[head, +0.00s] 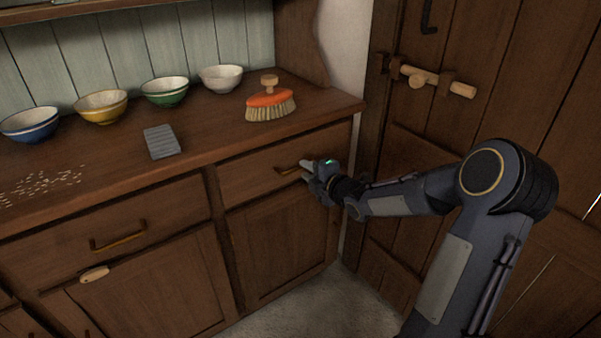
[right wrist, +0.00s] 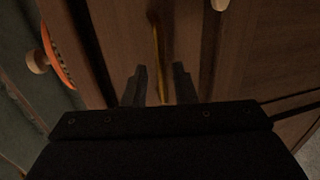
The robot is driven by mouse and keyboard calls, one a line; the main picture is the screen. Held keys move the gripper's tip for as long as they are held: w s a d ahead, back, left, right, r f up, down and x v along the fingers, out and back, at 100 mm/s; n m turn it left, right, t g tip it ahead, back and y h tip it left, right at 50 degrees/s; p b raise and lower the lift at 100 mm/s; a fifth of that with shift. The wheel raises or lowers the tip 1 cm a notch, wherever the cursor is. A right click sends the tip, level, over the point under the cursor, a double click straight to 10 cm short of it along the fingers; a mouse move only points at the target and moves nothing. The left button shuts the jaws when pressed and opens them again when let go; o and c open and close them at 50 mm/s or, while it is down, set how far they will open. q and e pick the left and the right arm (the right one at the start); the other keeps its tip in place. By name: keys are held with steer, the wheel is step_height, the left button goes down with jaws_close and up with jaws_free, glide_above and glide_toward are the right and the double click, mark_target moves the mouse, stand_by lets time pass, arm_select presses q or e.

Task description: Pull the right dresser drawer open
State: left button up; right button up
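The right dresser drawer (head: 250,178) is flush with the dresser front in the head view and looks closed. Its brass bar handle (head: 287,170) sits near the middle of the drawer front. My right gripper (head: 305,171) is at the right end of this handle. In the right wrist view, the two dark fingers (right wrist: 160,84) stand apart, with the yellowish handle (right wrist: 157,45) running into the gap between them. No finger visibly presses on the handle, though contact is hard to judge in the dark. My left gripper is in neither view.
On the dresser top stand several bowls (head: 165,91), an orange brush (head: 270,103) and a grey ridged slab (head: 161,141). The left drawer (head: 100,235) also looks closed. A wooden door (head: 480,120) with a latch stands close on the right. Bare floor (head: 330,305) lies in front.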

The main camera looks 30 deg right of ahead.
mark_target(302, 168)
steer(key=x, duration=0.4)
jaws_close()
